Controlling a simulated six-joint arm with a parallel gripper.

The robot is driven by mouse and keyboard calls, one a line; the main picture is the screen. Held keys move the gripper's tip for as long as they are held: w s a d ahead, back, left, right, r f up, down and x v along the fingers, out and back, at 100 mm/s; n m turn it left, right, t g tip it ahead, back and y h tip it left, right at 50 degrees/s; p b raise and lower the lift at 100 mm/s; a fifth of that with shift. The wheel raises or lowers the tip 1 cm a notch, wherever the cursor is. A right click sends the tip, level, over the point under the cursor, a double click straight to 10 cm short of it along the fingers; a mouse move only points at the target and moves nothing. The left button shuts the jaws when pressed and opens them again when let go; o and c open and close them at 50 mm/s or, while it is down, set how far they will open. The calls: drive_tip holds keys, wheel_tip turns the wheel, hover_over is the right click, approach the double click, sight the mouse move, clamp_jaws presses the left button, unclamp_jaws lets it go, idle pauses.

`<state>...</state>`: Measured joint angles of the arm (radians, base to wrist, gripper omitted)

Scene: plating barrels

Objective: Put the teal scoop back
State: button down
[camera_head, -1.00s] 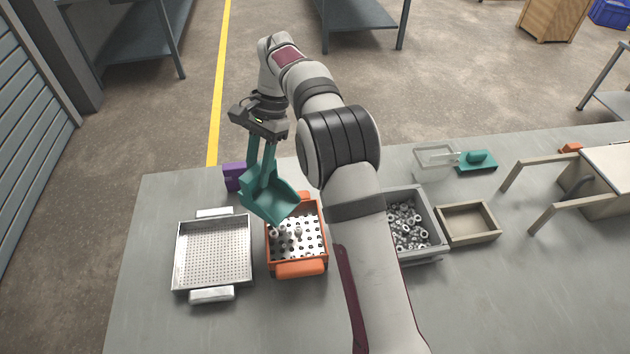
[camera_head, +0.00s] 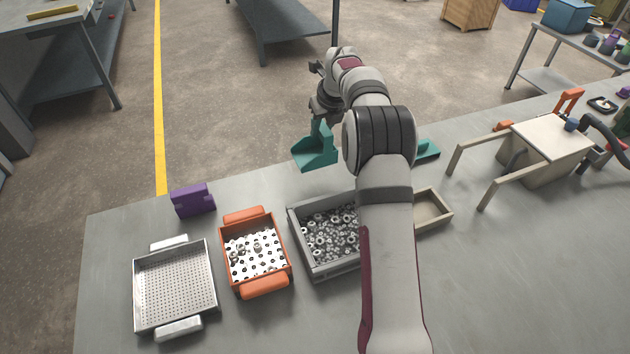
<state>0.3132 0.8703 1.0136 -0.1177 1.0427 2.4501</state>
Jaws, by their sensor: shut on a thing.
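The teal scoop (camera_head: 315,151) hangs from my gripper (camera_head: 321,118) beyond the back edge of the grey bin, above the back part of the table. My gripper is shut on the scoop's upright handle, and the arm partly hides its fingers. The scoop looks empty, though its inside is only partly visible. A teal holder (camera_head: 428,150) lies at the back of the table, right of the scoop, mostly hidden behind my arm.
A grey bin (camera_head: 300,239) holds many metal parts. Left of it stand an orange basket (camera_head: 284,250) with several parts, a metal perforated tray (camera_head: 139,291) and a purple block (camera_head: 192,201). A wooden tray (camera_head: 448,213) and a bench frame (camera_head: 550,140) stand to the right.

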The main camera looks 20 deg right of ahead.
sight(323, 157)
wheel_tip(323, 157, down, 10)
drive_tip(key=shift+d+r, duration=0.1)
drive_tip(key=shift+d, duration=0.05)
drive_tip(key=c, duration=0.6)
unclamp_jaws()
